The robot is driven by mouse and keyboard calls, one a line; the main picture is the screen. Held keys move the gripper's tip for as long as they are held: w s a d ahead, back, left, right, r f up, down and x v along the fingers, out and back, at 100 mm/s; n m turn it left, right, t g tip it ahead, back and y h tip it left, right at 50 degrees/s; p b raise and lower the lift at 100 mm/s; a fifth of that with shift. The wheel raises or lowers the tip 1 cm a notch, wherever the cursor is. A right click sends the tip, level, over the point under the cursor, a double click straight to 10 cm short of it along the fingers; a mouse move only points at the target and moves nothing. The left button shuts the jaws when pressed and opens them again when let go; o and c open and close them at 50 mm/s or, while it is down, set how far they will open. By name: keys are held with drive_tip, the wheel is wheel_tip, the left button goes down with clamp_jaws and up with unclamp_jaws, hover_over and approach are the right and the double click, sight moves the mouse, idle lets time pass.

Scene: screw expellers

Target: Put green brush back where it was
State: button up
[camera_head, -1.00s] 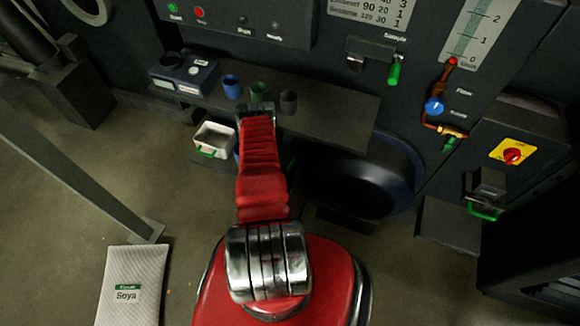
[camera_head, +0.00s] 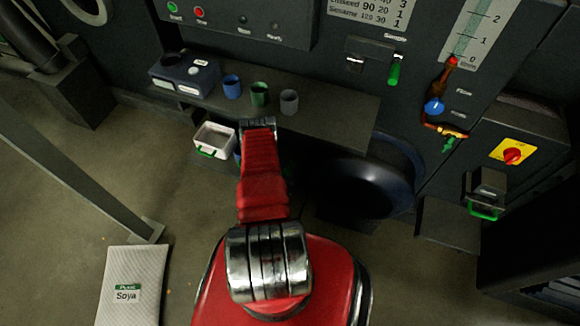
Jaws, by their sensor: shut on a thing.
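My gripper (camera_head: 258,122) is at the far end of my red arm, just below the front edge of the dark shelf (camera_head: 330,125). Only its grey metal back shows. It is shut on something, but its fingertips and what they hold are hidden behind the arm. I cannot make out a green brush in view. A green cup (camera_head: 259,94) stands on the shelf just beyond the gripper, between a blue cup (camera_head: 232,87) and a grey cup (camera_head: 289,102).
A blue-grey device (camera_head: 184,75) sits at the shelf's left. A white tray with a green handle (camera_head: 213,140) is below it, left of my arm. A large black round part (camera_head: 375,180) is to the right. A Soya sack (camera_head: 132,285) lies on the floor.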

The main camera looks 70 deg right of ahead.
drive_tip(key=o, duration=1.2)
drive_tip(key=v, duration=1.2)
drive_tip(key=shift+r, duration=0.15)
